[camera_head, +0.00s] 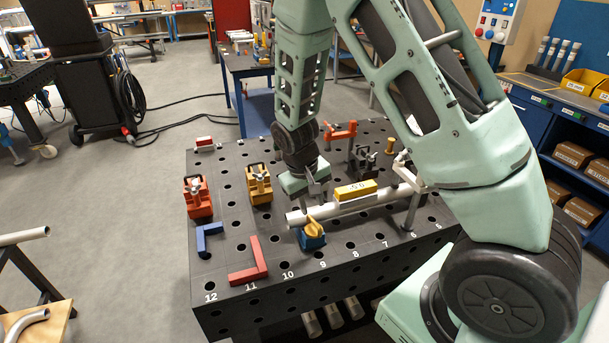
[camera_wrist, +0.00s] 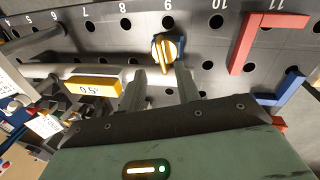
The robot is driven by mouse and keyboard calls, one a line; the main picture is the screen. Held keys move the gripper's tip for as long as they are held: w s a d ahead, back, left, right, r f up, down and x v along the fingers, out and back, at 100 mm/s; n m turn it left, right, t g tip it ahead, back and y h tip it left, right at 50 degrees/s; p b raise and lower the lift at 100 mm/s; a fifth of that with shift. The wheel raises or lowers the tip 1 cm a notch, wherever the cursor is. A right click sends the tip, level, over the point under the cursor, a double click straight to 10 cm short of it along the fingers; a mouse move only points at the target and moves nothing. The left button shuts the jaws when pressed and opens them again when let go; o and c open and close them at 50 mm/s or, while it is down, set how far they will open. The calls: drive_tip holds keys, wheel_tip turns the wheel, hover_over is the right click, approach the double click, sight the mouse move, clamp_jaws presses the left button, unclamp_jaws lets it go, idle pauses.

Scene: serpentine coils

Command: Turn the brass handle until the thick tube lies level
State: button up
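The brass handle (camera_head: 312,225) is a yellow knob on a small blue base at the near end of the thick tube. It also shows in the wrist view (camera_wrist: 168,50), just past my fingertips. The thick tube (camera_head: 297,217) is pale grey and runs back right along the table; part of it shows in the wrist view (camera_wrist: 62,71). A yellow level box (camera_head: 356,190) sits on it, and its display in the wrist view (camera_wrist: 93,87) reads about 0.5°. My gripper (camera_wrist: 160,74) is open and empty, its two fingers apart, above and short of the handle.
The black perforated table (camera_head: 222,262) carries a red angle piece (camera_head: 248,265), a blue angle piece (camera_head: 207,240), an orange clamp (camera_head: 198,197) and a yellow clamp (camera_head: 259,185). A grey post (camera_head: 411,212) stands at the tube's right part. The table's front right is clear.

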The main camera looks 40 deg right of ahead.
wheel_tip(320, 180, up, 10)
drive_tip(key=a+b, duration=0.1)
drive_tip(key=a, duration=0.1)
drive_tip(key=shift+w+r+b, duration=0.15)
drive_tip(key=shift+r+b, duration=0.1)
drive_tip(key=shift+b, duration=0.05)
drive_tip(key=s+a+n+y+b, duration=0.1)
drive_tip(key=s+a+n, duration=0.1)
drive_tip(key=s+a, duration=0.4)
drive_tip(key=s+a+n+y+b, duration=0.1)
drive_tip(key=s+a+n, duration=0.15)
drive_tip(key=a, duration=0.55)
drive_tip(key=s+a+n+b, duration=0.1)
drive_tip(key=s+a+n, duration=0.1)
drive_tip(key=s, duration=0.5)
drive_tip(key=s+a+f+n+b, duration=0.1)
drive_tip(key=s+a, duration=0.3)
drive_tip(key=s, duration=0.4)
drive_tip(key=shift+a+n+y, duration=0.3)
drive_tip(key=shift+n+y, duration=0.1)
drive_tip(key=shift+n, duration=0.35)
